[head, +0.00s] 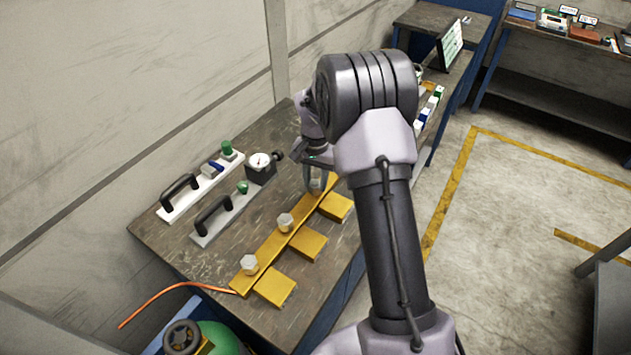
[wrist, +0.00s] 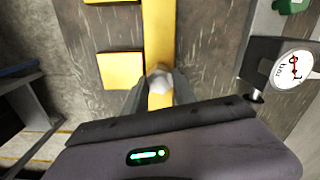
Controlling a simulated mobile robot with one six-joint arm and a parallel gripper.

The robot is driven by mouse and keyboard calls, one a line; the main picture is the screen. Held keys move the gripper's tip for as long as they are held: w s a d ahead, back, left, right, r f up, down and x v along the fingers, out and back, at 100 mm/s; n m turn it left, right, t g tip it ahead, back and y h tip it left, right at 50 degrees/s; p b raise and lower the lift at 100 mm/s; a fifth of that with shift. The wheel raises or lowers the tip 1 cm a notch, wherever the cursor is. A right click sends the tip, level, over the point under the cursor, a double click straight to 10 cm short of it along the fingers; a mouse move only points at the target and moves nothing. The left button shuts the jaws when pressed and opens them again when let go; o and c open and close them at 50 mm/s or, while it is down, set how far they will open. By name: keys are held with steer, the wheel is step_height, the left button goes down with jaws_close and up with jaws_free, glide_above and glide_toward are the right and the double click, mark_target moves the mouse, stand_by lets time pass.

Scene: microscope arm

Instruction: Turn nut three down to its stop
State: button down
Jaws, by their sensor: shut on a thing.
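A yellow bar (head: 266,250) lies on the dark workbench, with three yellow plates at its side. Two pale hex nuts stand on it, one at the near end (head: 249,265) and one in the middle (head: 285,222). My gripper (head: 316,184) points down at the far end of the bar and is shut on the far nut (head: 317,181). In the wrist view the same nut (wrist: 159,80) sits between my two fingers (wrist: 158,90), over the yellow bar (wrist: 158,30). My gripper body hides part of the bar, and I cannot tell how far down the nut sits.
Two handled fixtures (head: 185,193) (head: 212,220) and a dial gauge (head: 260,162) stand left of the bar. The gauge also shows at right in the wrist view (wrist: 292,68). An orange cable (head: 165,293) and a green cylinder (head: 215,338) are at the near edge.

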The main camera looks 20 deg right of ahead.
mark_target(316, 183)
steer(key=shift+m, duration=1.1)
steer(key=c, duration=1)
jaws_free()
step_height(316, 183, up, 18)
steer(key=p, duration=0.4)
steer(key=shift+f+p, duration=0.25)
steer(key=shift+p, duration=0.15)
